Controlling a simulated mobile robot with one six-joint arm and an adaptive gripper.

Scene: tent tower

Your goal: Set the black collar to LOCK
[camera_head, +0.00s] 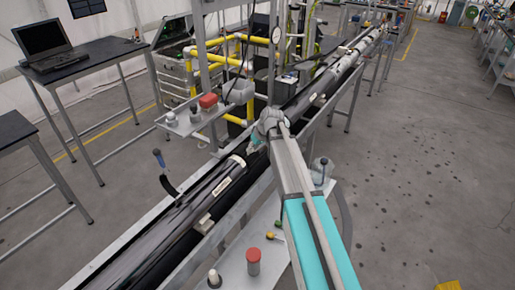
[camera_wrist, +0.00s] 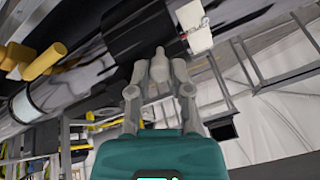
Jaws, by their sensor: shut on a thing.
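The black collar (camera_wrist: 130,22) is a dark band around the long tube at the top of the wrist view. A small pale grey grip piece (camera_wrist: 159,64) stands out from its lower edge. My gripper (camera_wrist: 160,76) has its two fingers on either side of this piece and is shut on it. A white plate (camera_wrist: 194,26) with a small red mark sits beside the collar; any lettering is too small to read. In the head view my gripper (camera_head: 268,126) is at the tube, and my arm hides much of the collar there.
The long tube (camera_head: 205,185) runs from lower left to upper right on a metal frame. A low shelf (camera_head: 235,272) holds a red-capped cylinder (camera_head: 253,262). Yellow pipes (camera_head: 195,68) stand behind. A table with a laptop (camera_head: 45,42) is at left.

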